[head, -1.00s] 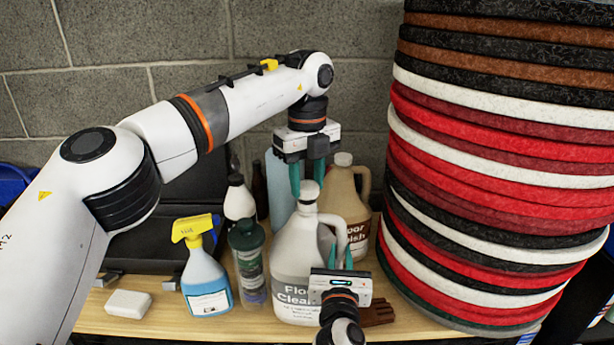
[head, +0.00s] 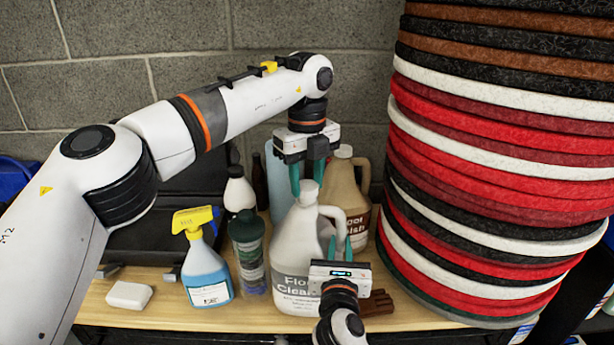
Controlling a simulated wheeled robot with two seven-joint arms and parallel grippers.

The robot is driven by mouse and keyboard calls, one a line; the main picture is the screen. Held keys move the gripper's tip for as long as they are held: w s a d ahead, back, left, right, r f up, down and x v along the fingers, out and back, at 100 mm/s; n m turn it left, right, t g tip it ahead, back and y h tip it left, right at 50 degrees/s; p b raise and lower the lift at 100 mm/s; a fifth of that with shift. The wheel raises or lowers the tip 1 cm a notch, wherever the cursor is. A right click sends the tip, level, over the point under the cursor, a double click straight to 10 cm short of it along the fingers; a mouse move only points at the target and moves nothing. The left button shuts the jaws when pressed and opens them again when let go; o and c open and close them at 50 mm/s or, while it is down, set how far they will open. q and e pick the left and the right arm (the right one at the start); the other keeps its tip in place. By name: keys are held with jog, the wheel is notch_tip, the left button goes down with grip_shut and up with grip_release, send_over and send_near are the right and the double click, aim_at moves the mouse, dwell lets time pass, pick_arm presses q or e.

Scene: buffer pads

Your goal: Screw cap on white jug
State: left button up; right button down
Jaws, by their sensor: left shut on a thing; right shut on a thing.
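The white jug (head: 288,255), labelled as floor cleaner, stands upright on the wooden shelf. Its white cap (head: 309,190) sits at the top of its neck; I cannot tell how tightly it is seated. My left gripper (head: 309,178) comes down from above, with its teal fingers shut on the cap. My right gripper (head: 338,245) comes from the front right, with its teal fingers shut at the jug's handle (head: 334,214). The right gripper's body hides the lower right of the jug and part of its label.
A blue spray bottle (head: 207,275) with yellow head, a dark green-capped bottle (head: 249,262) and a white soap-like block (head: 129,296) stand left. A tan jug (head: 347,190) is behind. Stacked pads (head: 490,160) fill the right. Brown gloves (head: 377,304) lie beside my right gripper.

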pick_arm(q)
jog(key=shift+f, duration=0.4)
